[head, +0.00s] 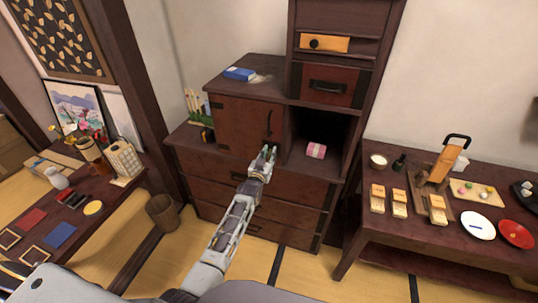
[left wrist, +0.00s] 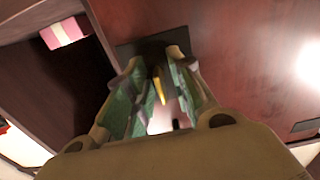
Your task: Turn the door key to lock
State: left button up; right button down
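The red-brown cabinet door (head: 238,122) is closed on the dark chest, with a dark vertical handle (head: 269,122) near its right edge. My left gripper (head: 268,155) is at the door's lower right corner. In the left wrist view, its green-padded fingers (left wrist: 157,88) stand apart before a dark metal plate (left wrist: 140,48) on the door. The key is hidden in the head view. My right gripper is not in view.
A pink box (head: 316,150) sits in the open compartment right of the door. A blue box (head: 239,74) lies on the chest top. A low table (head: 385,235) with food stands at right, a craft table (head: 98,225) at left, and a basket (head: 162,211) on the floor.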

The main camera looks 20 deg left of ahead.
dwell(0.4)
pick_arm(q)
jog(key=s, duration=1.2)
jog(key=shift+a, duration=0.2)
dwell(0.4)
dwell(0.5)
